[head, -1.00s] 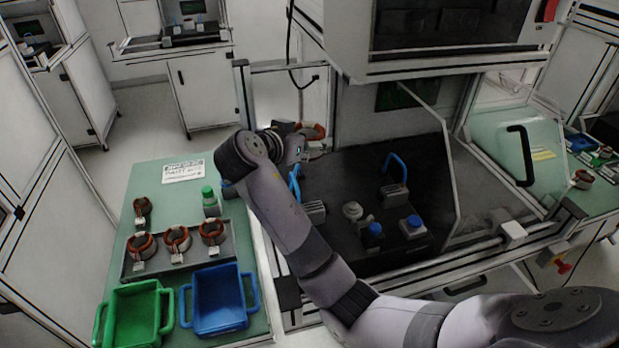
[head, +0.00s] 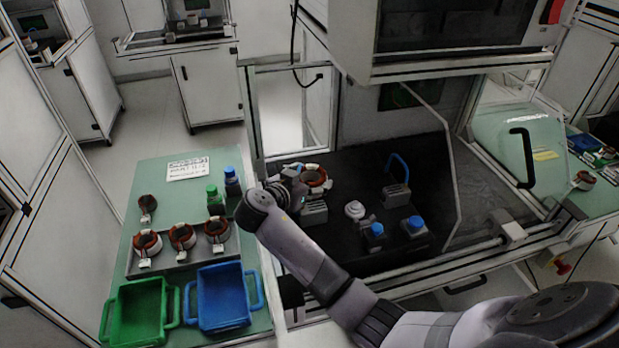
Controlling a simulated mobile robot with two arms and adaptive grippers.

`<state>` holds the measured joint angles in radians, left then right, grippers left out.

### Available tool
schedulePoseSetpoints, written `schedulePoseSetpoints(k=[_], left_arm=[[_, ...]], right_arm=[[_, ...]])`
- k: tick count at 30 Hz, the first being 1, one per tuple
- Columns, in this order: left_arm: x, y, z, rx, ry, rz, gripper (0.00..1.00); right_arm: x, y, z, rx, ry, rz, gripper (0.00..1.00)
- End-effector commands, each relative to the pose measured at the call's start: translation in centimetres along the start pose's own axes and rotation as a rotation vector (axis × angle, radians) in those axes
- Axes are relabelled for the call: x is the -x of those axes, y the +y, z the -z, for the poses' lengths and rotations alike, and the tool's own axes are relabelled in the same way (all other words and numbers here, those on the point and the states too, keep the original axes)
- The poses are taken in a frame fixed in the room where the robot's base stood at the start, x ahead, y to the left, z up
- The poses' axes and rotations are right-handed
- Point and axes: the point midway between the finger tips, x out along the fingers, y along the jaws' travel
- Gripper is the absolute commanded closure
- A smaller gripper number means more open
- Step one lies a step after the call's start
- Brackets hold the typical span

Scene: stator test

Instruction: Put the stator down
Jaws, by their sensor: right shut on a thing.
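A stator (head: 315,178), an orange-brown ring with white parts, is at the left end of the black bench surface. My right gripper (head: 300,181) is shut on its left side; the fingers are small and partly hidden by my own wrist. The stator is close above or on the bench near a grey block fixture (head: 315,212); I cannot tell whether it touches. My left gripper is not in view.
A green table on the left bears a tray (head: 191,262) with several stators, another stator (head: 148,206), two bottles (head: 232,183), a green bin (head: 138,312) and a blue bin (head: 222,300). The bench has another grey fixture (head: 396,194), a round white piece (head: 355,209) and blue buttons (head: 415,223).

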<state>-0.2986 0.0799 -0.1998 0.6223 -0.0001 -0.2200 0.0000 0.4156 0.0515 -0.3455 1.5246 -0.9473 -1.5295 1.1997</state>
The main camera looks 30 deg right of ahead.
Motion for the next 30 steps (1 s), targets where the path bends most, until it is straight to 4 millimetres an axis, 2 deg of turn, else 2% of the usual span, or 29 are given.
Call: schedulePoseSetpoints(k=[8,9,18,30], left_arm=[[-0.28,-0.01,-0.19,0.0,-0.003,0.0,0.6],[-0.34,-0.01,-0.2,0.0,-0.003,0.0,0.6],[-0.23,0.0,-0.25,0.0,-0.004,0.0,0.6],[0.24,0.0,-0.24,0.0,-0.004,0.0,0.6]], right_arm=[[-0.02,-0.08,0.06,-0.003,0.005,0.002,0.92],[-0.09,-0.01,-0.29,0.001,-0.001,0.0,0.3],[-0.06,0.0,-0.18,0.001,-0.001,0.0,0.11],[0.34,-0.03,0.15,0.001,-0.001,0.001,0.11]])
